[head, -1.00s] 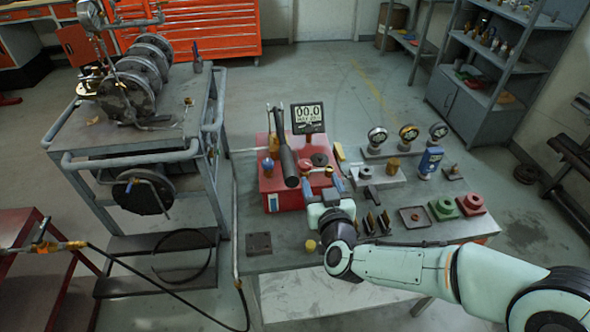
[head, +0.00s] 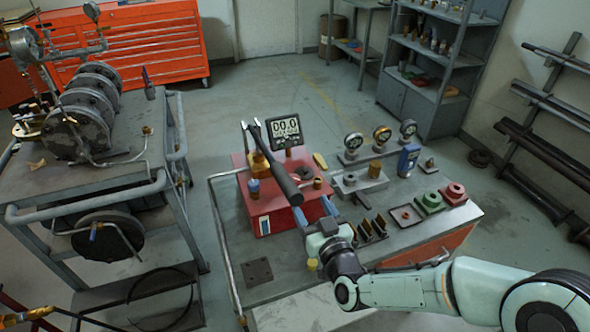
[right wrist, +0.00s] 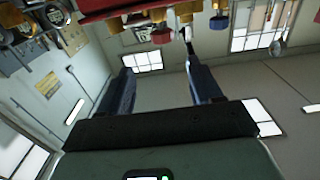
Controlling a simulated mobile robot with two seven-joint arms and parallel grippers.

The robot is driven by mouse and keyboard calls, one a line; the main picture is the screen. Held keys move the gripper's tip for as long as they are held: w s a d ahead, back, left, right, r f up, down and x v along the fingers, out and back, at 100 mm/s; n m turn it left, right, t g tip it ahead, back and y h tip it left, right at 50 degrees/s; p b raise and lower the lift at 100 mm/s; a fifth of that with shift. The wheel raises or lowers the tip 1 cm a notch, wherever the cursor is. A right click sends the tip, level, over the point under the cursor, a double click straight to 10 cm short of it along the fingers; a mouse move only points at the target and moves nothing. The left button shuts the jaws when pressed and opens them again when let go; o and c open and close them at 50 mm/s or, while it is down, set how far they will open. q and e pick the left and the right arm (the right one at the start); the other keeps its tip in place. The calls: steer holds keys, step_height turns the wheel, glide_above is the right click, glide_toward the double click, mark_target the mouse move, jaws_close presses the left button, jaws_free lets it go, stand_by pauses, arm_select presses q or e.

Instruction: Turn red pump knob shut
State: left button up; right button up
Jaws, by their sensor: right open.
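The red pump (head: 262,208) stands on the grey bench, with a long black lever (head: 270,165) across its top and a display (head: 284,132) reading 00.0. In the head view the lever partly hides the fittings, and I cannot make out the red knob clearly. In the right wrist view the red pump body (right wrist: 100,10) is along the top edge, with brass fittings and a small red part (right wrist: 161,36), possibly the knob. My right gripper (head: 312,205) is open and empty at the pump's front right side, apart from the red part. Its two fingers (right wrist: 161,88) show in the wrist view.
Pressure gauges (head: 382,135), a blue meter (head: 408,160), and green (head: 430,202) and red (head: 454,194) flanged parts stand right of the pump. A pipe-framed cart (head: 100,215) is at left. A square plate (head: 257,271) lies at the bench's front left, with bare bench around it.

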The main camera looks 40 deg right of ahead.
arm_select(q)
steer(key=shift+g, duration=0.5)
steer(key=s+r+p, duration=0.1)
steer(key=r, duration=0.1)
steer(key=s+d+r+p, duration=0.1)
steer(key=s+p, duration=0.1)
steer(key=shift+r, duration=0.4)
arm_select(e)
steer(key=x, duration=1.1)
steer(key=shift+w+a+f, duration=0.1)
steer(key=shift+w, duration=0.3)
steer(key=c, duration=1)
